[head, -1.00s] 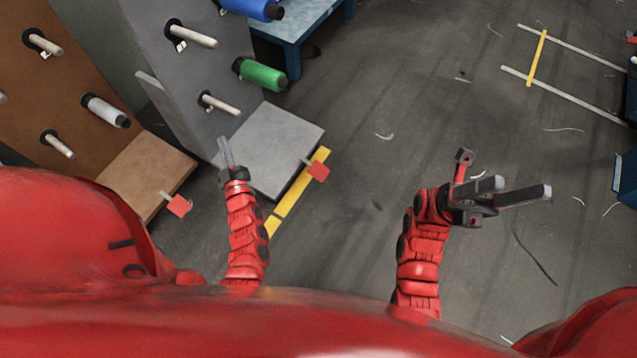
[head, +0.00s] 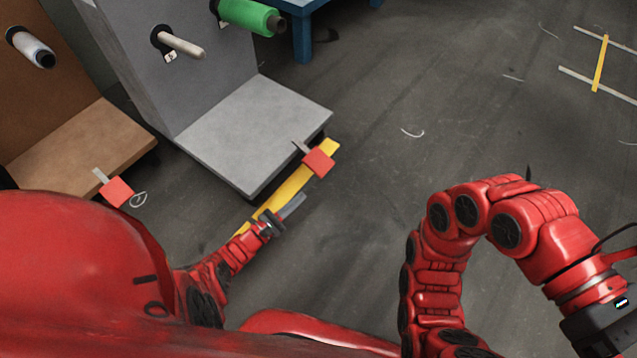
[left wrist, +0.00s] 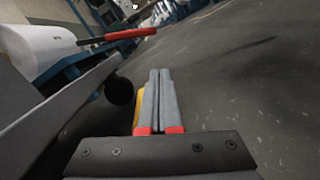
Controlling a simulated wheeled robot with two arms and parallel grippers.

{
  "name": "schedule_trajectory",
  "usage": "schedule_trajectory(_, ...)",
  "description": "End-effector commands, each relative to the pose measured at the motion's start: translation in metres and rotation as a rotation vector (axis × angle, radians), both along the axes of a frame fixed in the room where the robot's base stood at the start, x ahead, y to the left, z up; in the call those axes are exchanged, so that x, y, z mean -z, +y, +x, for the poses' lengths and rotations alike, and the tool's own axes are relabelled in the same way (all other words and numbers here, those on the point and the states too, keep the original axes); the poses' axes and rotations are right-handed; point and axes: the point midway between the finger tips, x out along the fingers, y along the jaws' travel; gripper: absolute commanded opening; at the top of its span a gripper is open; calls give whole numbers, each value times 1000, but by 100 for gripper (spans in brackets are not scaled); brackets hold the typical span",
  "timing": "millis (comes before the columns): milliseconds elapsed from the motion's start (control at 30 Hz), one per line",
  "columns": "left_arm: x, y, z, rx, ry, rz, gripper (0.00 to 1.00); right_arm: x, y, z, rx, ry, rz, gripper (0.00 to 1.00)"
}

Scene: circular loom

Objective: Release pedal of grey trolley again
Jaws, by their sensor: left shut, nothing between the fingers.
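The grey trolley (head: 245,125) stands at upper left of centre in the head view, with a low flat platform and an upright panel. Its red pedal (head: 318,161) sticks out at the platform's right front corner on a thin bar.
A yellow floor strip (head: 290,190) runs along the trolley's front. A brown trolley (head: 85,145) with its own red pedal (head: 116,191) stands at left. A blue table (head: 303,35) is behind. The floor to the right is open.

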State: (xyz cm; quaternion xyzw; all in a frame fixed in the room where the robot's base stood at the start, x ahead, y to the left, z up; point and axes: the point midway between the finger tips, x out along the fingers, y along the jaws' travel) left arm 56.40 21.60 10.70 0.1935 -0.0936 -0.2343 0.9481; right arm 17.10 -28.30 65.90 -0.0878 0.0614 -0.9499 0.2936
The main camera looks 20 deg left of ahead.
Motion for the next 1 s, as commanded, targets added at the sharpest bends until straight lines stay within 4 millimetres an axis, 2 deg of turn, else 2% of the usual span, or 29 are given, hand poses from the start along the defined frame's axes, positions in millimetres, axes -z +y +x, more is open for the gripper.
schedule_trajectory(33,4,10,2,-24,-39,-33,0,21,-2,-3,-10,-28,8,62)
schedule_trajectory(100,-6,19,3,-43,-85,-68,0,27,-5,-6,-18,-51,14,62)
schedule_trajectory(267,-16,25,4,-59,-115,-94,0,29,-6,-7,-24,-66,20,62)
schedule_trajectory(600,-17,23,7,-57,-112,-91,0,28,-6,-7,-23,-63,19,62)
schedule_trajectory(767,-22,14,25,-56,-113,-92,0,29,-6,-7,-17,-55,19,62)
schedule_trajectory(1000,-31,-4,66,-56,-113,-90,0,36,-4,-9,17,-11,20,62)
